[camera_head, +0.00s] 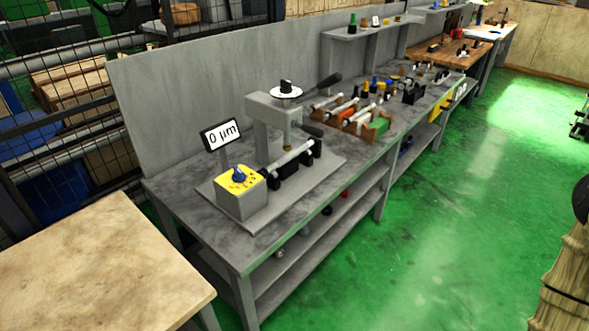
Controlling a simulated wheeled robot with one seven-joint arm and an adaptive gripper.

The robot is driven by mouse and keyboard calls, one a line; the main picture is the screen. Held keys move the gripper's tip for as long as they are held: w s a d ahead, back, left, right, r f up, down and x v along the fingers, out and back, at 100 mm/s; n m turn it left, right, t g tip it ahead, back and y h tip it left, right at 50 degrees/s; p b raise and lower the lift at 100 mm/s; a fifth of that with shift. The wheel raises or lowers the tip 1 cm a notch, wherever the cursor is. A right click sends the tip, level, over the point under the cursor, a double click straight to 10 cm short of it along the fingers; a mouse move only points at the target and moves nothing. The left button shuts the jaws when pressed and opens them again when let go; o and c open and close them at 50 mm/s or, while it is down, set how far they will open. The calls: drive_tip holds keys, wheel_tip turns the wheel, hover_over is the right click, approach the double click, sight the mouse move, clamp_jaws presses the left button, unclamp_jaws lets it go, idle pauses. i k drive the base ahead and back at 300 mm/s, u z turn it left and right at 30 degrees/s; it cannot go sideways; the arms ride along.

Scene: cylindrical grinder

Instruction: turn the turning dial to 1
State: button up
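A blue knob (239,175) sits on the yellow top plate (246,184) of a grey control box (240,204). Its pointer setting and the plate's marks are too small to read. A second dial, white with a black knob (286,86), sits on top of the grey machine column (266,122). Its marks cannot be read either. A small display (221,134) behind the box reads "0 µm". I cannot tell from the picture which of the two is the turning dial. My gripper is not in view.
The devices stand on a long grey workbench (185,205) with a lower shelf. A wooden table (100,265) is at the front left. Racks with coloured parts (370,125) lie farther along the bench. Green floor (430,230) in front is clear. A ridged wooden-looking object (568,285) is at right.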

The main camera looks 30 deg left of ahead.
sight(238, 175)
drive_tip(key=z, duration=0.4)
drive_tip(key=i, duration=1.1)
drive_tip(key=u, duration=2.05)
